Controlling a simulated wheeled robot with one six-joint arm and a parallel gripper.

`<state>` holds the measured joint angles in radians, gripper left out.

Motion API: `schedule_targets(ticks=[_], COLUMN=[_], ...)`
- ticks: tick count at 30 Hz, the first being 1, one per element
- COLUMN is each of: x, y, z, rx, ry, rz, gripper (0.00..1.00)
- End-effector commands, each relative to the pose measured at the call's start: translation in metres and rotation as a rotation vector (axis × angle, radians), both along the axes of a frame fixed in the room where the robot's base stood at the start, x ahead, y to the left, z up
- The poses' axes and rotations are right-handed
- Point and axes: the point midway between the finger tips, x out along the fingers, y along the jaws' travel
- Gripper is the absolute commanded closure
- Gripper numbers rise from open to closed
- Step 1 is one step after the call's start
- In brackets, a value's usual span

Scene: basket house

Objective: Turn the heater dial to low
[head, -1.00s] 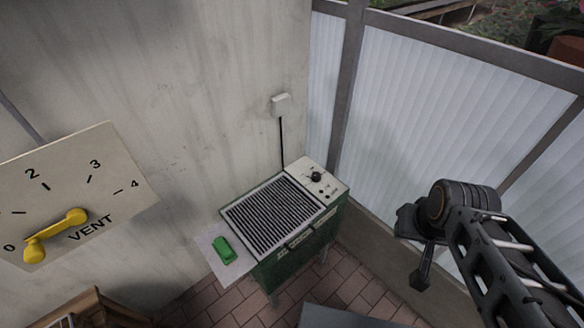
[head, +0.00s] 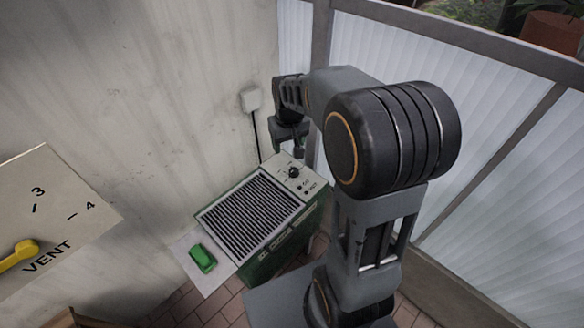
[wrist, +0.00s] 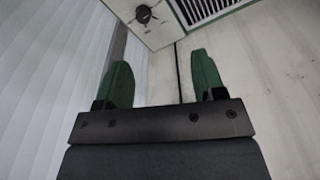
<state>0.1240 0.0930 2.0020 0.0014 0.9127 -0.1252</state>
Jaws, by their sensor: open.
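The heater (head: 262,222) is a green box with a black grille top, standing in the corner by the wall. Its black dial (head: 294,172) sits on a pale control panel at the top right end. In the wrist view the dial (wrist: 144,14) shows at the top edge, beyond the fingertips; its pointer setting is too small to read. My gripper (wrist: 160,70) is open and empty, its two green-tipped fingers apart and clear of the dial. In the head view my gripper (head: 292,150) hangs just behind the panel, partly hidden by the arm.
A green block (head: 202,258) lies on a pale side shelf (head: 187,262) left of the grille. A vent plate (head: 75,228) with a yellow handle (head: 18,254) is at the left. A white wall box (head: 250,100) has a black cable. Translucent panels close the right side.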

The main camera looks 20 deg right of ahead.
Motion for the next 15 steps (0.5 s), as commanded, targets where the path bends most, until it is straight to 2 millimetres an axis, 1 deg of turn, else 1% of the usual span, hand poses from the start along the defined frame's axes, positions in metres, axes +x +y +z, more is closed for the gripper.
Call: schedule_targets(ticks=[1, 3, 6, 9, 15], x=[0.017, 0.036, 0.057, 0.070, 0.082], y=[-0.009, -0.019, -0.033, -0.045, -0.057], z=[-0.014, -0.031, -0.055, -0.075, -0.101], rx=[0.002, 0.004, 0.007, 0.011, 0.015], ry=[0.029, 0.054, 0.085, 0.108, 0.132], rz=[-0.001, 0.000, 0.000, -0.001, -0.003], gripper=[0.37, 0.37, 0.37, 0.37, 0.37])
